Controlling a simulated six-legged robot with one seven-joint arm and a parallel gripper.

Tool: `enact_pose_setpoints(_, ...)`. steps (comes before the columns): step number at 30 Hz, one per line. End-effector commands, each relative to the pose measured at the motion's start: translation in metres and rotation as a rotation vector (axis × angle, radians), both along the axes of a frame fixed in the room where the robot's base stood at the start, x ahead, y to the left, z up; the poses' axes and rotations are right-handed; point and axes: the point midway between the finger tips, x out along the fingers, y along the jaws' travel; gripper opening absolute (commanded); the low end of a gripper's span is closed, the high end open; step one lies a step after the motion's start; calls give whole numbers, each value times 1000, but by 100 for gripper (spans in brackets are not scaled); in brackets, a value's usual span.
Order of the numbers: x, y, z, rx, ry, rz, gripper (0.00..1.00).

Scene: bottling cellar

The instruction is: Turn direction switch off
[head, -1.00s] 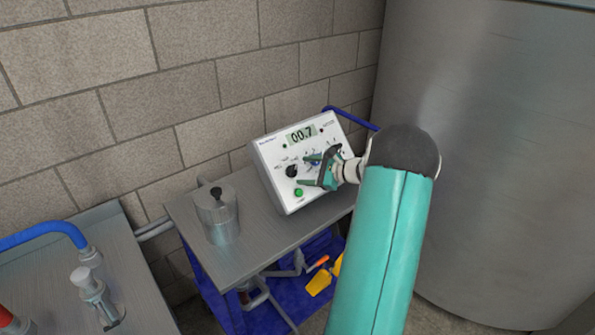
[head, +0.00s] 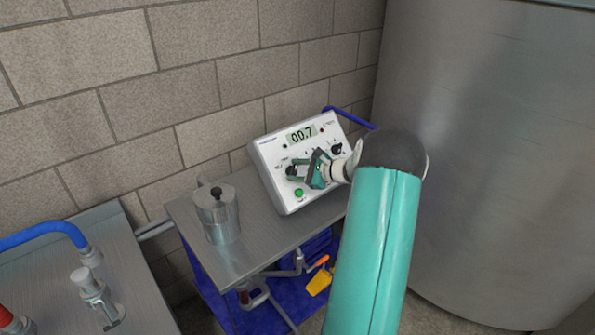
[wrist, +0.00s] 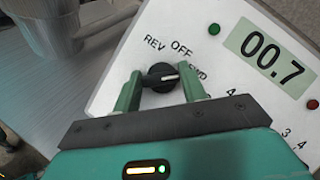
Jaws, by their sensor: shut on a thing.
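The direction switch (wrist: 158,78) is a black knob on a white sloped panel, with REV, OFF and a partly hidden FWD around it. Its white pointer line points right, toward the FWD label. My gripper (wrist: 163,84) has one green finger on each side of the knob and is shut on it. In the head view my gripper (head: 300,171) is at the lower left of the control box (head: 268,157) and mostly hides the switch. The display (wrist: 268,52) reads 00.7.
A green button (head: 299,192) sits just below my gripper. Another black knob (head: 337,149) is to its right. A metal pot (head: 217,214) stands left of the box on the metal cart top (head: 262,240). A large steel tank (head: 480,150) is at the right.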

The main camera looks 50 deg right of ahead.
Motion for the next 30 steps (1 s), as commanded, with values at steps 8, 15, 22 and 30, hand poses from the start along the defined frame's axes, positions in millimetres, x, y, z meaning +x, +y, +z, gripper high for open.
enact_pose_setpoints(8,0,0,0,-55,6,50,19)
enact_pose_setpoints(15,0,-1,1,-175,19,158,19)
enact_pose_setpoints(22,1,-2,1,-320,36,291,19)
enact_pose_setpoints(30,1,-2,2,-468,53,426,19)
